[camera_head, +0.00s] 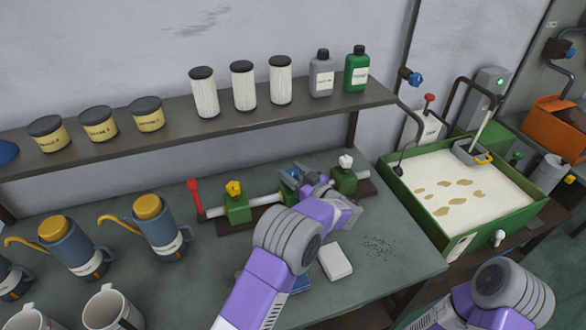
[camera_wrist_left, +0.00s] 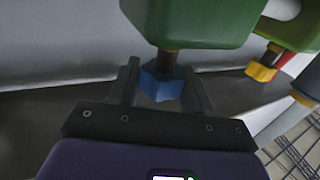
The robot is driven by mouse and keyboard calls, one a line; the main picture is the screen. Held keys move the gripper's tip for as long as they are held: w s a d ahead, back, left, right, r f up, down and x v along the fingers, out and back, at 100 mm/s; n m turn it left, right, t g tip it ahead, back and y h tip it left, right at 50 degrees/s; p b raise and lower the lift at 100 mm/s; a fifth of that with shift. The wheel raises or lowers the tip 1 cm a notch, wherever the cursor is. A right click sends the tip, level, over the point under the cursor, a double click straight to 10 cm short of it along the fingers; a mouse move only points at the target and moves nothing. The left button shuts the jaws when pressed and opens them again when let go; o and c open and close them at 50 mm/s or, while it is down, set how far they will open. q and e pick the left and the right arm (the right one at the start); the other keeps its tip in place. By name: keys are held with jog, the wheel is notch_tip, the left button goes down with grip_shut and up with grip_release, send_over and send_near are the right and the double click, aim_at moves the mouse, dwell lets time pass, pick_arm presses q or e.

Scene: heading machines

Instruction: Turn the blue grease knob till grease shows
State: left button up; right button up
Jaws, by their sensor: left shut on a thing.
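The blue grease knob (camera_wrist_left: 160,88) sits on a short dark stem on a green block (camera_wrist_left: 195,22) in the left wrist view. My left gripper (camera_wrist_left: 160,92) has one finger on each side of the knob and is shut on it. In the head view my left gripper (camera_head: 308,182) is at the middle of the pipe assembly on the bench and largely hides the knob there. Whether grease shows is hidden by the gripper. My right arm shows at the lower right, but its gripper is out of view.
A yellow knob (camera_head: 234,187) and a white knob (camera_head: 346,161) top green blocks beside the gripper. A red lever (camera_head: 195,196) stands left. A white block (camera_head: 335,262) lies in front, near dark specks. Blue oil cans (camera_head: 160,228) stand left; a green tray (camera_head: 420,213) of pale liquid is right.

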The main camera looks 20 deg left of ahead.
aim_at(298, 176)
pick_arm(q)
jog(key=shift+n+g+y, duration=0.6)
jog(key=shift+n+g, duration=0.1)
jog(key=shift+g, duration=0.6)
jog(key=o, duration=0.9)
jog(key=shift+a, duration=0.1)
jog(key=shift+o, duration=0.2)
jog(key=shift+p, duration=0.3)
jog(key=v, duration=0.7)
jog(key=shift+d, duration=0.35)
jog(key=shift+s, duration=0.15)
